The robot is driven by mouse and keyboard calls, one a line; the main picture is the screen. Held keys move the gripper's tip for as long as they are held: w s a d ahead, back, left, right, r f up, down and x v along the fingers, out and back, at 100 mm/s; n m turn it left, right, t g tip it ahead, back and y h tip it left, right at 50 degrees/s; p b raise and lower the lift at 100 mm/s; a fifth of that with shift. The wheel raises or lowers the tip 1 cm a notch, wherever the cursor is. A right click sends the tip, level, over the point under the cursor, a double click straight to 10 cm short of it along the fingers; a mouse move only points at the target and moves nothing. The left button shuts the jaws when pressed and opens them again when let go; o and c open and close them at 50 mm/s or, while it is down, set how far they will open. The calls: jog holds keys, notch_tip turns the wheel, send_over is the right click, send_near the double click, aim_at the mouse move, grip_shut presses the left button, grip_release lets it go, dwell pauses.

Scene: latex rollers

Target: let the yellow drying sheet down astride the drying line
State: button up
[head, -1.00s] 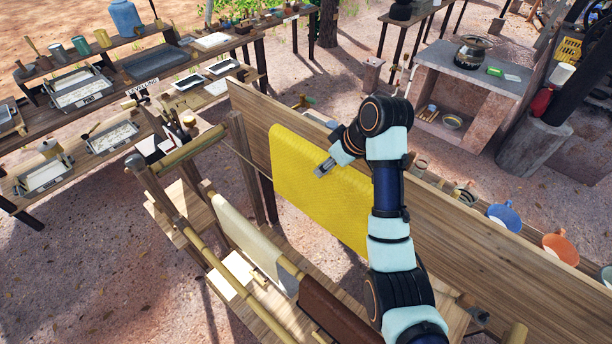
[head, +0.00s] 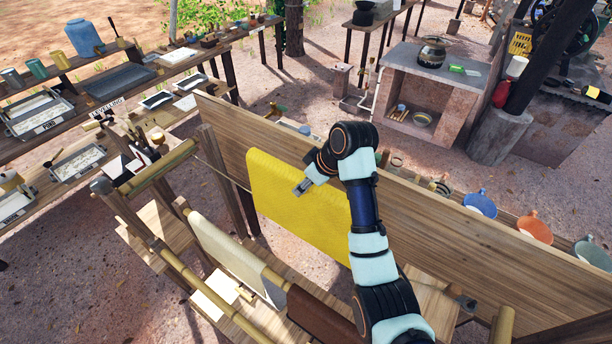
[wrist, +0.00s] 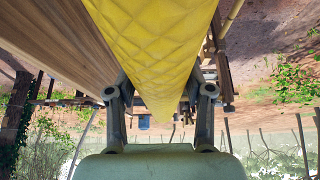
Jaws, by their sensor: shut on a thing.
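The yellow drying sheet (head: 290,215), with a quilted diamond texture, hangs upright in front of a long wooden board. My gripper (head: 300,188) is shut on it near its upper edge. In the wrist view the sheet (wrist: 150,50) runs between the two fingers (wrist: 160,108). The drying line (head: 228,176) is a thin cord along the front of the board. It shows left of the sheet and passes out of sight at the sheet. I cannot tell whether the sheet's two sides straddle it. My arm covers the sheet's right part.
The wooden board (head: 480,255) stands close behind the sheet. In front are a rack with bamboo rails (head: 190,275), a cream sheet (head: 225,250) and a brown sheet (head: 320,315). Funnels, including a blue one (head: 480,202), stand behind the board. Trays fill the left tables.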

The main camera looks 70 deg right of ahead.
notch_tip(320, 180, down, 22)
jog(key=b, duration=1)
jog(key=shift+f, duration=0.4)
dwell(0.4)
jog(key=o, duration=1.4)
jog(key=shift+c, duration=0.2)
jog(key=v, duration=1.2)
jog(key=shift+d, duration=0.1)
